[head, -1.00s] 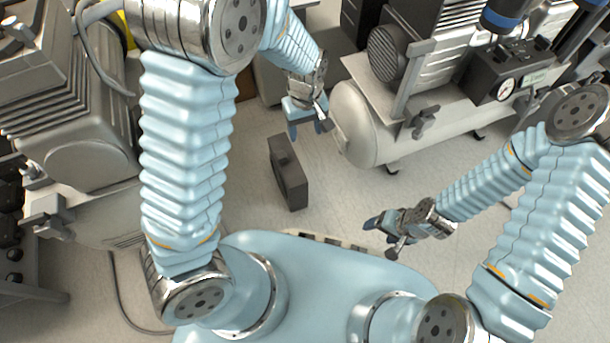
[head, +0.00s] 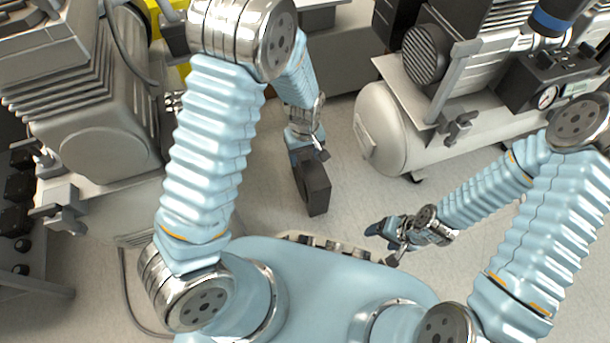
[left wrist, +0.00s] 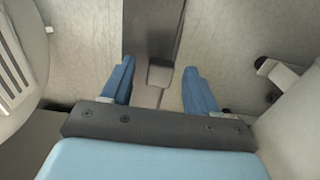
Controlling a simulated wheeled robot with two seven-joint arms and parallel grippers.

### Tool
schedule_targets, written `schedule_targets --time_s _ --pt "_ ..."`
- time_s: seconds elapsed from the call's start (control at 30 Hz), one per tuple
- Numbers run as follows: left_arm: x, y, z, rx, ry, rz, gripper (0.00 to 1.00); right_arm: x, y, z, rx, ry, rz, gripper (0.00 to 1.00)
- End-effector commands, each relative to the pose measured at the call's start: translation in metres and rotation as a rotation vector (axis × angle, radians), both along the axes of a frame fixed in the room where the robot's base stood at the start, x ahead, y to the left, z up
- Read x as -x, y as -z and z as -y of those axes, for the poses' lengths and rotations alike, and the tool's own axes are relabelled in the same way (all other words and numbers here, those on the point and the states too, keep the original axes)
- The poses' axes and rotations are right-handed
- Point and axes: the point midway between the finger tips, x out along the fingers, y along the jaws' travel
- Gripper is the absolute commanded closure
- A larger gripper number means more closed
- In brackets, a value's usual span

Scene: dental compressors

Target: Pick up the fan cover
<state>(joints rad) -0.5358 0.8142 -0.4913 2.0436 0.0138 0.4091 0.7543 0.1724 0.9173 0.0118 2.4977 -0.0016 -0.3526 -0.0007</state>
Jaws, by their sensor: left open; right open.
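A dark grey box-shaped piece, the likely fan cover (head: 315,193), stands on the floor in front of my base. My left gripper (head: 303,153) is above its far end and hides that part in the head view. In the left wrist view the dark piece (left wrist: 152,35) runs between and beyond the two blue fingers of my left gripper (left wrist: 158,68). The fingers are open, with a gap on each side of it. Whether they are level with it I cannot tell. My right gripper (head: 384,242) is open and empty, off to the right, low beside my base.
A compressor with a pale tank (head: 390,130) stands at the right back. Another large grey compressor (head: 105,140) stands at the left. A hose (head: 128,290) lies on the floor at the lower left. The floor (head: 350,205) right of the dark piece is clear.

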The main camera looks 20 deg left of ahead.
Motion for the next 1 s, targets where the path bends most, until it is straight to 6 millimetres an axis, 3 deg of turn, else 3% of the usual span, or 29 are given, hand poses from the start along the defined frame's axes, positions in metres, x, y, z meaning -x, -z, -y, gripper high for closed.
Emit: schedule_targets --time_s 0.07,0.47,0.87,1.0 --pt "-0.0001 -0.0009 0.0002 0.000 0.000 0.000 0.40 0.0000 -0.0007 -0.0001 0.000 0.000 0.000 0.28" --pt "-0.0001 -0.0011 0.0001 0.000 0.000 0.000 1.00 0.0000 -0.0007 -0.0001 0.000 0.000 0.000 0.28" --pt "-0.0002 -0.0015 0.0002 0.001 0.000 0.001 1.00 0.0000 -0.0008 0.0000 0.000 0.000 0.000 0.28" --pt "-0.0006 -0.0107 0.0006 0.001 0.001 0.002 1.00 0.0002 -0.0046 -0.0001 0.000 0.000 -0.001 0.28"
